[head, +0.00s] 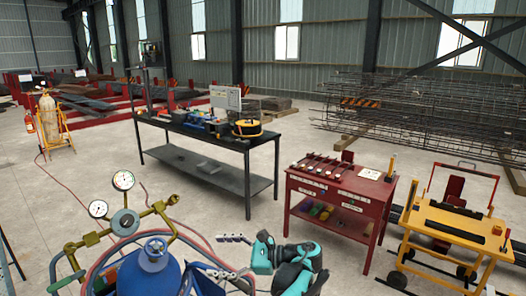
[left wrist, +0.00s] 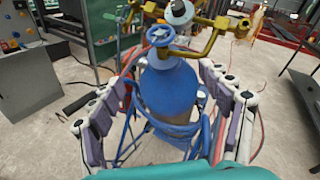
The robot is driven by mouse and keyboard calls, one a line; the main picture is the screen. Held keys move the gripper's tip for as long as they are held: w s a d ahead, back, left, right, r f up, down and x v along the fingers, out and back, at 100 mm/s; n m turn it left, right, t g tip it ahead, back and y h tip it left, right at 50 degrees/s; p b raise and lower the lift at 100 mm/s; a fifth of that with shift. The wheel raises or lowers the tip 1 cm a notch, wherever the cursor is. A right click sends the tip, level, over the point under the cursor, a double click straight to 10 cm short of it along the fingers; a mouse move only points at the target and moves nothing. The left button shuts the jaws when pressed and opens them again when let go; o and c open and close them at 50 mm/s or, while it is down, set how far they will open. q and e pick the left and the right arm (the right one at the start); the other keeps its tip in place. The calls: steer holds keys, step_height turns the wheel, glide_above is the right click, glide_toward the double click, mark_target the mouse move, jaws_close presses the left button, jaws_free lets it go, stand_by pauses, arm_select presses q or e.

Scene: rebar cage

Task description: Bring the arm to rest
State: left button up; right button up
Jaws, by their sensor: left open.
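My left gripper (head: 208,254) is at the bottom middle of the head view, on a teal and black arm. It also shows in the left wrist view (left wrist: 165,80), with its two pale, jointed fingers spread wide and nothing held. A blue gas cylinder (head: 152,275) with a brass manifold and round gauges stands just beyond and to the left of it. In the left wrist view the blue cylinder (left wrist: 170,90) shows between the spread fingers; I cannot tell whether they touch it. My right gripper is not in view.
A red cart (head: 335,192) with tools and a yellow trolley (head: 455,228) stand at the right. A black workbench (head: 215,140) stands behind. Red hoses (head: 190,228) run near the cylinder. Rebar cages (head: 430,110) lie at the back right. Floor is open between the bench and the cart.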

arm_select(q)
steer(key=s+a+f+n+t+h, duration=0.1)
steer(key=s+a+f+n+h, duration=0.4)
steer(key=s+a+h, duration=0.55)
steer(key=s+d+f+n+t+h, duration=0.1)
steer(key=s+d+f+n+h, duration=0.1)
steer(key=s+n, duration=0.3)
steer(key=s+d+f+n+t+h, duration=0.2)
steer(key=s+n, duration=0.4)
steer(key=s, duration=0.3)
steer(key=shift+d+f+t+h, duration=0.3)
steer(key=shift+d+f+h, duration=0.35)
steer(key=shift+f+h, duration=0.5)
steer(key=shift+f, duration=0.25)
